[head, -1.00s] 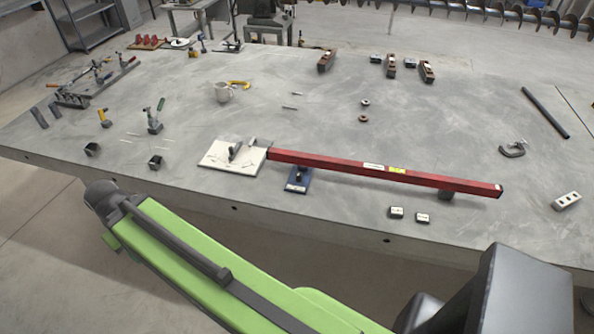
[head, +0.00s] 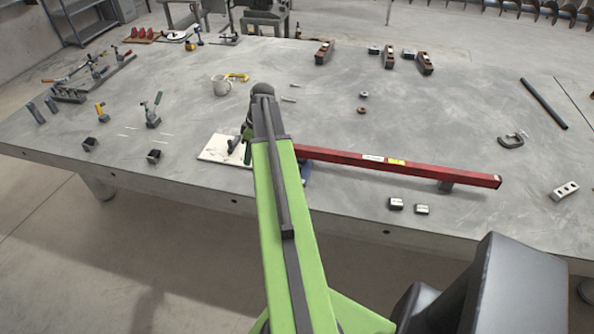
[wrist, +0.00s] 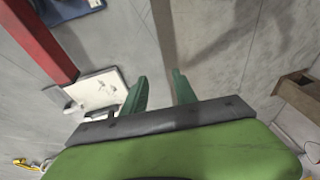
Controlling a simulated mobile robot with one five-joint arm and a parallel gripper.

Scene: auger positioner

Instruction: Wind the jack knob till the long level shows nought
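The long red level (head: 440,174) lies across the front of the bench, with a white label and a yellow patch on it; its reading is too small to tell. The blue jack base (head: 305,173) under its left part is mostly hidden by my arm. It also shows at the top of the wrist view (wrist: 70,8), beside the red level (wrist: 42,40); I cannot make out its knob. A white plate (head: 213,150) with a dark part is left of the level; it also shows in the wrist view (wrist: 112,82). My gripper (wrist: 160,88) is open and empty, its green fingers apart over the bench.
The middle of the bench beyond the level is mostly clear.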

